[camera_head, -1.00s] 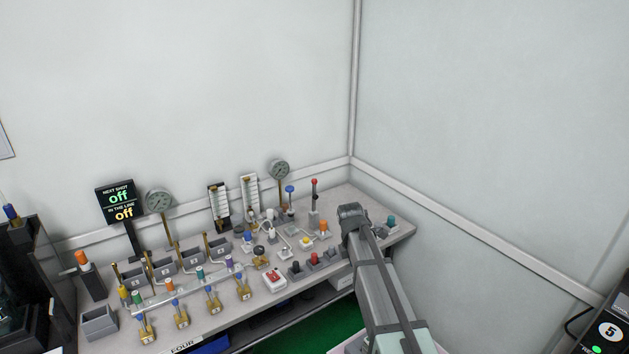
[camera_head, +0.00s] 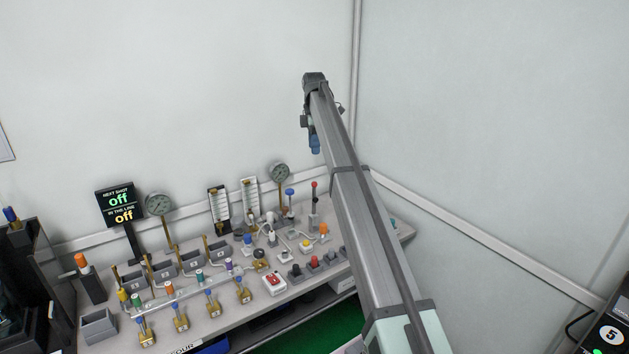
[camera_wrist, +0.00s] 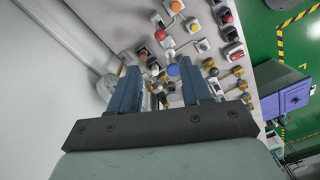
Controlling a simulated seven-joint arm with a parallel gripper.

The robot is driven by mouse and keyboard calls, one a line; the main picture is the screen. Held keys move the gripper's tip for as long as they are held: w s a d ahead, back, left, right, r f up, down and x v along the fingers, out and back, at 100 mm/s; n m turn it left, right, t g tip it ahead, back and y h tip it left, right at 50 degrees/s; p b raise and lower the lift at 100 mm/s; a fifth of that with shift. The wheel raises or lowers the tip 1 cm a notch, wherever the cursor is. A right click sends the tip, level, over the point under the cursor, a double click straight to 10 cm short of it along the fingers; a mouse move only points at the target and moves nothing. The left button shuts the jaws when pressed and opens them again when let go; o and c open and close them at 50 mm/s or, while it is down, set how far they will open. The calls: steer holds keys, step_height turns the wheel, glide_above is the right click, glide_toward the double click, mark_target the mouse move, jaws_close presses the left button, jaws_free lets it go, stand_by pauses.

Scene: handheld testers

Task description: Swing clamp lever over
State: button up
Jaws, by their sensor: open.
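I cannot tell for sure which control is the clamp lever. Two upright levers stand at the back right of the bench: a red-knobbed lever (camera_head: 314,186) and a blue-knobbed lever (camera_head: 290,192). My gripper (camera_head: 315,146) is raised above them in the head view, its blue fingers pointing down. In the wrist view my gripper (camera_wrist: 160,68) is open, with a wide gap between the fingers. A blue round knob (camera_wrist: 173,70) shows between the fingertips, with the bench below. Nothing is held.
A sign (camera_head: 120,203) reads off twice. The air above the bench is clear.

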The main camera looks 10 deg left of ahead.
glide_above(314, 198)
steer(key=f, duration=0.9)
steer(key=w+f, duration=0.1)
steer(key=f, duration=0.3)
steer(key=shift+f, duration=0.3)
steer(key=shift+c, duration=0.4)
jaws_close()
